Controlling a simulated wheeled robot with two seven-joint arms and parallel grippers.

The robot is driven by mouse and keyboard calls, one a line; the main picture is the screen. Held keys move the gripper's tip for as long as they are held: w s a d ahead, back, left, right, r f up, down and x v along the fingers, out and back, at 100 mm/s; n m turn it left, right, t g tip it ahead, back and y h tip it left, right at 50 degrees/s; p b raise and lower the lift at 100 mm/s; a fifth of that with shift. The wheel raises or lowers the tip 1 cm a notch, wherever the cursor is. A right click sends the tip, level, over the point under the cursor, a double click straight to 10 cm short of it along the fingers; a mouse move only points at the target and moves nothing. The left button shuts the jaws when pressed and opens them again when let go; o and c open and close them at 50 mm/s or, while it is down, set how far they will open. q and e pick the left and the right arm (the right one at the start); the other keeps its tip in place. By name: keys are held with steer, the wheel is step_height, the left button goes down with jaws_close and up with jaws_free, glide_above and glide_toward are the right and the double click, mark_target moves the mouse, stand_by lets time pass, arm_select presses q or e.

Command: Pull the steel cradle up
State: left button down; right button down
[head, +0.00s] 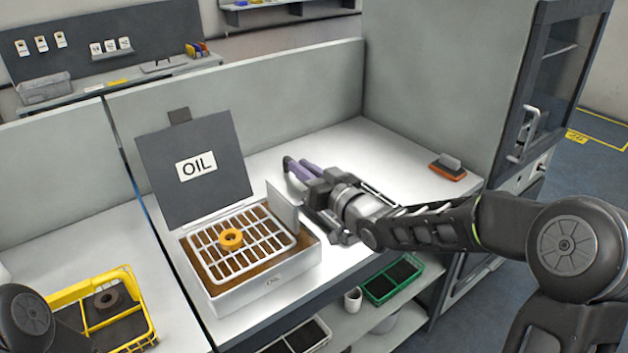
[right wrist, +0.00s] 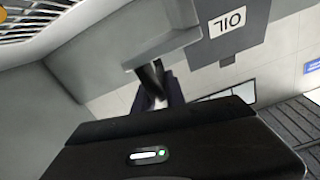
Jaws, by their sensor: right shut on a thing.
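The steel cradle (head: 262,246) is a pale wire grid at about rim level in the white oil box (head: 270,283), above brown oil. An orange ring (head: 230,239) lies on the grid. A grey upright plate (head: 284,208) stands at the cradle's right side. My right gripper (head: 299,168) is beside this plate, to the right of the box. In the right wrist view its dark fingers (right wrist: 153,82) are shut at a grey piece (right wrist: 165,38) near the grid (right wrist: 30,18); the exact contact is partly hidden. My left gripper is out of view.
The dark OIL lid (head: 195,190) stands open behind the box. A yellow basket (head: 130,310) with a dark ring (head: 107,299) is at the lower left. A green tray (head: 392,280) sits on the lower shelf. An orange-black device (head: 448,167) lies right; the bench between is clear.

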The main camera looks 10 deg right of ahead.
steer(key=shift+r, duration=0.3)
steer(key=c, duration=1.6)
jaws_free()
steer(key=shift+o, duration=1)
steer(key=shift+f, duration=0.15)
steer(key=b+v, duration=0.1)
steer(key=v, duration=0.7)
steer(key=shift+s+d, duration=0.1)
steer(key=shift+d, duration=0.05)
